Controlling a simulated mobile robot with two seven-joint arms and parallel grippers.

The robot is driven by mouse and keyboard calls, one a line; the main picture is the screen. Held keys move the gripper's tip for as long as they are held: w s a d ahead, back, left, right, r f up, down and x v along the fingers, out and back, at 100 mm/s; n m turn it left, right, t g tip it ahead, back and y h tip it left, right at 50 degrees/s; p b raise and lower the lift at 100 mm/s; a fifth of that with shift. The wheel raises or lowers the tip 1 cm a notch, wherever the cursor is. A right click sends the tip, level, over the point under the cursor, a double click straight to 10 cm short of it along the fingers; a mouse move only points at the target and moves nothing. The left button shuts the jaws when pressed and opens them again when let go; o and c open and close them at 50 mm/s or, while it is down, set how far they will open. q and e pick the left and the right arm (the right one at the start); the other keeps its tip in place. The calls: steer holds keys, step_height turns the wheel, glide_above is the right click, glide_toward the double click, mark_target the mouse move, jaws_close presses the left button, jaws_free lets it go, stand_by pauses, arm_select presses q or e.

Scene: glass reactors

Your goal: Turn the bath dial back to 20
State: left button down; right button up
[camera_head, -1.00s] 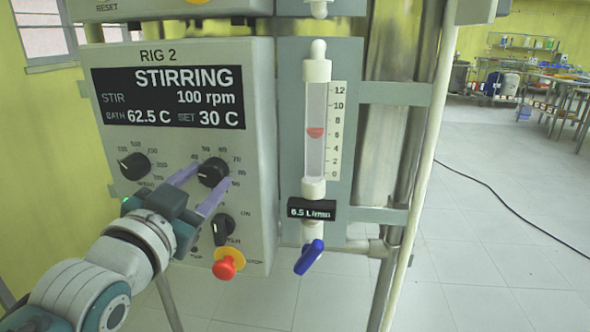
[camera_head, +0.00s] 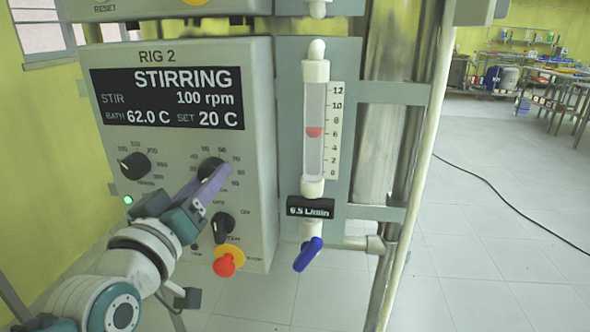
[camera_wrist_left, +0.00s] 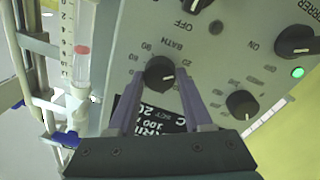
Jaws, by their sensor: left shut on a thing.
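The black bath dial (camera_head: 211,168) is on the grey RIG 2 control panel, right of the stir dial. My left gripper (camera_head: 208,178) is shut on it, and its purple fingers partly cover the dial. In the left wrist view, the bath dial (camera_wrist_left: 159,74) sits between the two fingertips, with its white mark visible. The display (camera_head: 168,98) reads STIRRING, STIR 100 rpm, BATH 62.0 C, SET 20 C. My right gripper does not show.
The stir dial (camera_head: 134,166) is to the left. A lower black switch (camera_head: 222,225) and a red stop button (camera_head: 224,265) are just below the gripper. A flow meter (camera_head: 314,130) with a blue valve handle (camera_head: 308,254) stands to the right.

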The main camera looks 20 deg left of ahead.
arm_select(q)
steer(key=shift+n, duration=0.9)
steer(key=shift+c, duration=1.6)
jaws_free()
steer(key=shift+s, duration=0.15)
steer(key=v, duration=0.9)
steer(key=shift+s+p, duration=0.35)
steer(key=shift+d, duration=0.1)
